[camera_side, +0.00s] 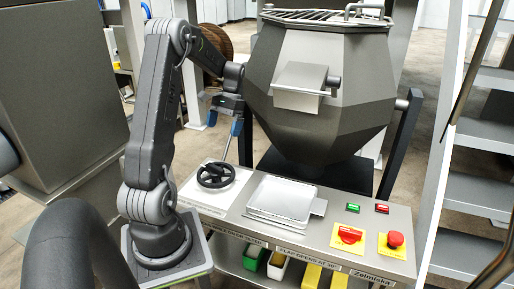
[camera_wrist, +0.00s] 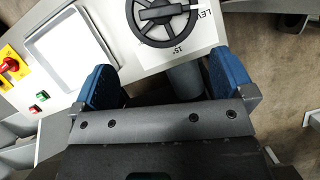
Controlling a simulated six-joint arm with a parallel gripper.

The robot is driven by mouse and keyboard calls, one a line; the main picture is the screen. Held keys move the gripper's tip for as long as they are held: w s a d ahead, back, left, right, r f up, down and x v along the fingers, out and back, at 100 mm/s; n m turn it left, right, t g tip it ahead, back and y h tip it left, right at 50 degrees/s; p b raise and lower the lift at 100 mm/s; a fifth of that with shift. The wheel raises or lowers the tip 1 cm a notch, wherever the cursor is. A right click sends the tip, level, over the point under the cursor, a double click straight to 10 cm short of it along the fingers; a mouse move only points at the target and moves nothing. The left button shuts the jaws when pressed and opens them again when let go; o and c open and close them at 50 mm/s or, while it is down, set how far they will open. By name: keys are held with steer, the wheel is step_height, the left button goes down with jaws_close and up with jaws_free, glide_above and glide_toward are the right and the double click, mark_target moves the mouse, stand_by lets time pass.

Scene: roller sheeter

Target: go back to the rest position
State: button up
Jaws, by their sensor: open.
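My gripper (camera_side: 233,127) hangs in the air above and behind the black handwheel (camera_side: 215,175) in the side view, apart from it. In the wrist view my gripper (camera_wrist: 160,88) shows two blue fingers spread wide. Nothing is between them but the view of the panel edge and a grey post below. The handwheel (camera_wrist: 163,14) lies beyond the fingers at the top of the wrist view, on a white plate with angle marks.
A grey faceted hopper (camera_side: 320,95) stands right of my gripper. The steel panel (camera_side: 240,213) holds a metal tray (camera_side: 284,198), a red switch (camera_side: 349,235) and a red stop button (camera_side: 394,239). Green and yellow bins sit below. A shelf rack (camera_side: 485,135) stands at right.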

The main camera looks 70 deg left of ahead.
steer(key=w+d+r+m+t+y, duration=0.35)
steer(key=d+r, duration=0.75)
steer(key=d, duration=0.4)
steer(key=s+d+m+t, duration=0.1)
steer(key=s+d+t, duration=0.2)
steer(key=d, duration=0.8)
steer(key=s+d+m+t+h, duration=0.1)
steer(key=s+d+t, duration=0.2)
steer(key=d, duration=0.7)
steer(key=shift+s+d+r+m, duration=0.25)
steer(key=shift+s+d+m, duration=0.1)
steer(key=shift+s, duration=0.5)
